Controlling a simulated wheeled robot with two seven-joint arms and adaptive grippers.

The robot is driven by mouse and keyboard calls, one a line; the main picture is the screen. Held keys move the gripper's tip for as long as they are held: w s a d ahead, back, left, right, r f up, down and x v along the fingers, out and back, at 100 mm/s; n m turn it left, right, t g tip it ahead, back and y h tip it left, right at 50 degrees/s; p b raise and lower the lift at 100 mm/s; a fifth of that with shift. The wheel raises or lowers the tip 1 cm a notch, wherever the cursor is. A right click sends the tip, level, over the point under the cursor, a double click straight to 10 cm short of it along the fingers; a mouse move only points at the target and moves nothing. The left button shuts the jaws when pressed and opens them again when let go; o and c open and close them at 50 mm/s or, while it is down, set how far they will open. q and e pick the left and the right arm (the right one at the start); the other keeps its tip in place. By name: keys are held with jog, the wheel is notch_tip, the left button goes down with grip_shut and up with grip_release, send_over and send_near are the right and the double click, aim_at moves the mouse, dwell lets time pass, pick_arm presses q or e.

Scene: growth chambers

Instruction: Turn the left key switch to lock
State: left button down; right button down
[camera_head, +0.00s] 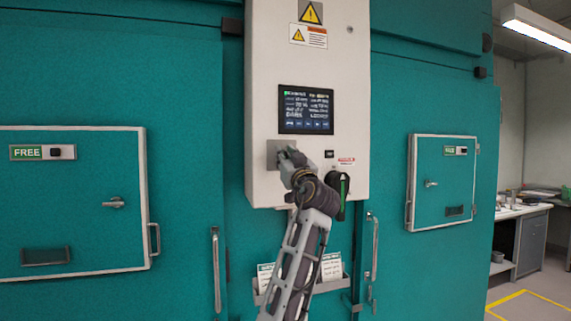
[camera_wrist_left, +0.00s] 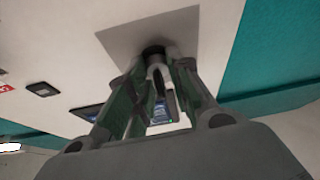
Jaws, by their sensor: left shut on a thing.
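The left key switch is on a grey square plate (camera_head: 271,148) low on the white control box (camera_head: 263,80). My left gripper (camera_head: 287,157) is at this plate and covers most of the switch in the head view. In the wrist view the plate (camera_wrist_left: 125,42) carries a dark round collar (camera_wrist_left: 154,52) with a grey key (camera_wrist_left: 157,72) standing out of it. The fingers of my left gripper are shut on the key, one on each side. The key's exact angle is hard to tell. My right gripper is not in view.
A screen (camera_head: 306,110) sits above the switch. A black and green handle (camera_head: 341,186) is to the right, close to my forearm. Teal doors (camera_head: 70,220) (camera_head: 441,185) flank the box. A paper holder (camera_head: 330,281) hangs below.

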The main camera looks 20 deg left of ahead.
pick_arm(q)
jog(key=shift+f+n+b, duration=0.2)
jog(key=shift+n+b, duration=0.25)
jog(key=shift+n, duration=0.15)
jog(key=shift+n+g+y+b, duration=0.5)
jog(key=shift+n+y+b, duration=0.15)
jog(key=shift+n, duration=0.25)
jog(key=shift+n+g+y+b, duration=0.35)
jog(key=shift+n+g+b, duration=0.15)
jog(key=shift+n, duration=0.6)
jog(key=shift+r+n, duration=0.1)
jog(key=shift+n, duration=0.3)
jog(key=shift+n+g, duration=0.3)
jog(key=shift+n, duration=0.5)
jog(key=c, duration=1.7)
grip_release()
jog(key=shift+o, duration=0.4)
jog(key=shift+r, duration=0.1)
jog(key=shift+d, duration=0.1)
jog(key=shift+s+d+f, duration=0.2)
jog(key=shift+s+d, duration=0.05)
jog(key=shift+s, duration=0.05)
jog(key=v, duration=0.6)
jog(key=shift+d, duration=0.25)
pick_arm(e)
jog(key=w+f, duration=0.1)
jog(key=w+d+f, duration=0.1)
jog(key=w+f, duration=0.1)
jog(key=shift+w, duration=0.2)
